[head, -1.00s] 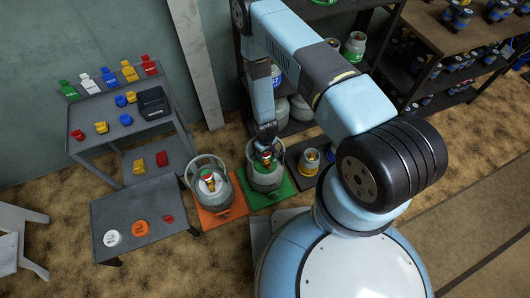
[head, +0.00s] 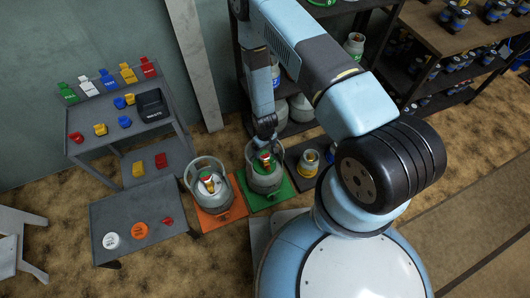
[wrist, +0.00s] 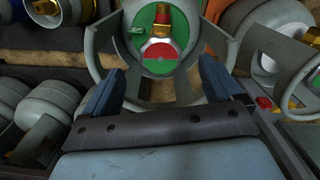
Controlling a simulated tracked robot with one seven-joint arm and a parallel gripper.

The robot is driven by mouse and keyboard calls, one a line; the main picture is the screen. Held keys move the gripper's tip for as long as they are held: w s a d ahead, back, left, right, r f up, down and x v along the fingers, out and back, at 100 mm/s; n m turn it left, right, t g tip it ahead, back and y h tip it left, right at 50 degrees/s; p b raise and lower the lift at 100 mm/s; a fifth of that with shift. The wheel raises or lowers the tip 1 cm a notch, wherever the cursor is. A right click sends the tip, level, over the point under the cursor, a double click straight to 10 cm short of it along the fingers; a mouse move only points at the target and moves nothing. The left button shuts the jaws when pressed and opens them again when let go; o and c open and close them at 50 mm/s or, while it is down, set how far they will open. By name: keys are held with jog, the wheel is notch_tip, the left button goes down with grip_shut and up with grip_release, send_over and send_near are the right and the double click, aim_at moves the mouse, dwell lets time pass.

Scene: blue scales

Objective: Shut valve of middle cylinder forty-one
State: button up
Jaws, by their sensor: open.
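The middle cylinder (head: 264,179) is grey with an open collar and stands upright on a green mat (head: 283,193). In the wrist view its grey collar (wrist: 102,42) surrounds a green top, a brass valve (wrist: 164,20) and a red, white and green handwheel (wrist: 160,52). My gripper (head: 266,136) is above and behind this cylinder in the head view. In the wrist view my gripper (wrist: 158,84) is open, its two blue-grey fingers apart with nothing between them. The handwheel lies beyond the fingertips, apart from them. The cylinder's number cannot be read.
A similar cylinder (head: 207,186) stands left on an orange mat (head: 219,219). A smaller yellow-topped one (head: 309,163) stands right on a dark plate. A low grey table (head: 165,208) holds round tags. A shelf with more cylinders is close behind the gripper.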

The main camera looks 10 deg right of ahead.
notch_tip(320, 180, up, 9)
dwell(0.4)
dwell(0.5)
notch_tip(320, 180, up, 10)
send_over(265, 155)
jog(key=w, duration=0.5)
jog(key=w+d+r+m+t, duration=0.1)
jog(key=w+r, duration=0.3)
jog(key=r, duration=0.7)
jog(key=d+r+m+t, duration=0.1)
jog(key=d+r, duration=0.1)
jog(key=r, duration=0.7)
jog(key=d+r+m+t, duration=0.1)
jog(key=d+r, duration=0.1)
jog(key=r, duration=0.7)
jog(key=s+d+r, duration=0.2)
jog(key=r, duration=0.4)
jog(key=s+d+r, duration=0.2)
jog(key=r, duration=0.3)
jog(key=s+d+r+m+t, duration=0.1)
jog(key=s+d+r, duration=0.2)
jog(key=s+r, duration=0.5)
jog(key=s+d+r+m+t, duration=0.1)
jog(key=s+d+r+m, duration=0.1)
jog(key=s+r, duration=0.7)
jog(key=s+d, duration=0.1)
jog(key=s, duration=0.4)
jog(key=shift+d+r+t, duration=0.2)
jog(key=shift+d+t, duration=0.1)
jog(key=shift+d, duration=0.05)
